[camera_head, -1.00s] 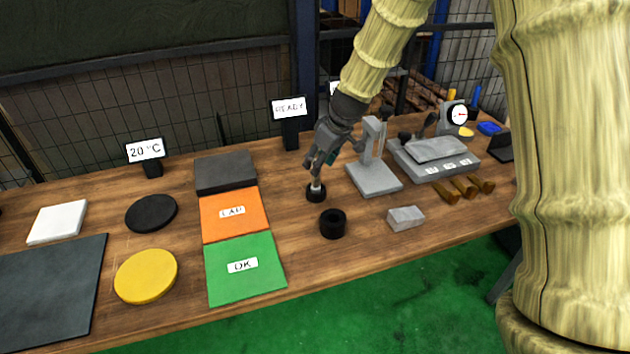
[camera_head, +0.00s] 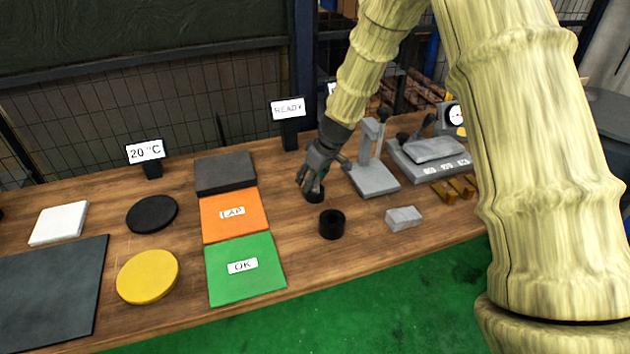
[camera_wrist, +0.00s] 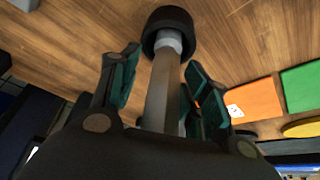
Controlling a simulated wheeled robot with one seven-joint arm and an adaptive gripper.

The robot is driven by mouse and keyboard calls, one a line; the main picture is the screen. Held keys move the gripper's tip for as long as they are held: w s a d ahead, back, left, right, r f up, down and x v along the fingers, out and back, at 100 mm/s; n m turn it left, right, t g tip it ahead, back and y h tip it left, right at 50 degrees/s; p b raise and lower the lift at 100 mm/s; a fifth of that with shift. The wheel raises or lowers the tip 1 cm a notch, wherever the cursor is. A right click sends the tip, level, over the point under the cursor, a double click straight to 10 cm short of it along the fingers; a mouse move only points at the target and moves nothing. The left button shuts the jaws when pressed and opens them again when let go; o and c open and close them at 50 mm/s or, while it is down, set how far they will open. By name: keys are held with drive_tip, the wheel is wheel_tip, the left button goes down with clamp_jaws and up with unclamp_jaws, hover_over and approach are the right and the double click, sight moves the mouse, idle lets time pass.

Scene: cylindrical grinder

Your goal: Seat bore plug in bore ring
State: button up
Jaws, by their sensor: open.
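The bore plug shows in the wrist view as a long grey-brown handle (camera_wrist: 161,85) with a pale collar. It runs into a black round piece (camera_wrist: 168,22); I cannot tell whether that piece is part of the plug or a holder. In the head view this black piece (camera_head: 315,195) stands on the bench, mostly hidden by my gripper (camera_head: 312,186). My gripper is open, its green-padded fingers (camera_wrist: 160,70) on either side of the handle, with gaps visible. A black hollow ring (camera_head: 332,224), seemingly the bore ring, stands apart, nearer the bench's front edge.
A grey stand (camera_head: 374,178) is close to the right of my gripper. A grey block (camera_head: 403,218) lies right of the ring. Orange (camera_head: 230,229) and green (camera_head: 246,283) mats lie left. Bare wood surrounds the ring.

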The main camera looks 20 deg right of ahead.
clamp_jaws()
drive_tip(key=shift+w+r, duration=0.1)
drive_tip(key=shift+r, duration=0.05)
